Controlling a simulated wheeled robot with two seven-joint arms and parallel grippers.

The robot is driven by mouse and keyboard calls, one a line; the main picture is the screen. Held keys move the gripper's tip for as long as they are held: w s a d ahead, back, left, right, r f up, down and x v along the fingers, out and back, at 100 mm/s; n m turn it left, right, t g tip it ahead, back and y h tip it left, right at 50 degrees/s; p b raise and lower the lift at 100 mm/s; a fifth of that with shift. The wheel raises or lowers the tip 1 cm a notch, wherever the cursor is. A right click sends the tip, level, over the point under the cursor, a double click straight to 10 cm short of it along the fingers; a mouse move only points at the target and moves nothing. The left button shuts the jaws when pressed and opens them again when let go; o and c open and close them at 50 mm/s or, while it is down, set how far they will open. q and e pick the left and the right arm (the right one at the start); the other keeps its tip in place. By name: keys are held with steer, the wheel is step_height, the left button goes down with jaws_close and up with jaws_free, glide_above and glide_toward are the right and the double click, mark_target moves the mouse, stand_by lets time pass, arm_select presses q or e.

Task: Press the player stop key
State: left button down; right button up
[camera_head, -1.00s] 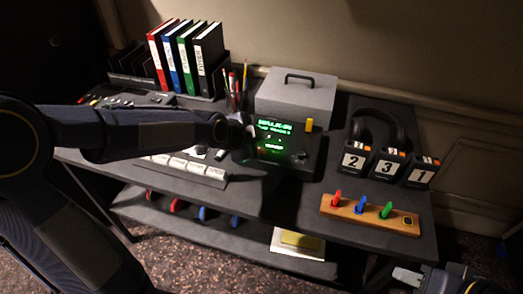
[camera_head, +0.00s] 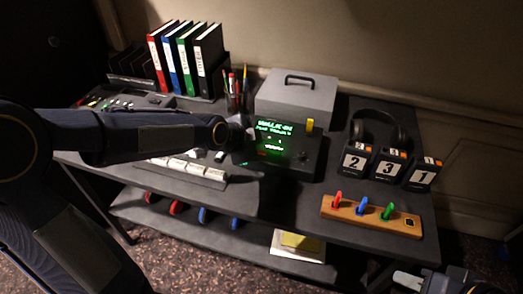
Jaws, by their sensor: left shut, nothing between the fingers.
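A dark box-shaped device (camera_head: 300,160) with a lit green screen (camera_head: 282,138) stands mid-desk; I take it for the player. A small orange-red mark shows low on its front. I cannot make out which key is stop. My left gripper (camera_head: 243,138) is shut and empty at the left edge of the screen. Its arm comes in from the left and hides part of the desk. I cannot tell whether its tips touch the device. My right gripper (camera_head: 408,280) shows only in part at the bottom right, away from the device; its jaws are unclear.
A strip of white keys (camera_head: 188,168) lies left of the device. Behind stand a grey case (camera_head: 297,95), a pen cup (camera_head: 237,102) and binders (camera_head: 187,60). Numbered blocks (camera_head: 355,162), headphones (camera_head: 378,128) and a wooden board with coloured pegs (camera_head: 370,214) are at right.

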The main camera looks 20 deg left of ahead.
arm_select(q)
steer(key=shift+f, duration=0.1)
stand_by(0.4)
steer(key=shift+r+p, duration=0.3)
steer(key=shift+r, duration=0.5)
step_height(320, 180, up, 5)
steer(key=p, duration=0.3)
stand_by(0.6)
steer(key=s+a+r+n+p, duration=0.5)
steer(key=s+r+n+p, duration=0.15)
steer(key=s, duration=0.55)
steer(key=s+r+n+g+p, duration=0.2)
steer(key=s+n+p, duration=0.2)
steer(key=s+n, duration=0.5)
steer(key=s, duration=0.6)
steer(key=shift+g, duration=0.3)
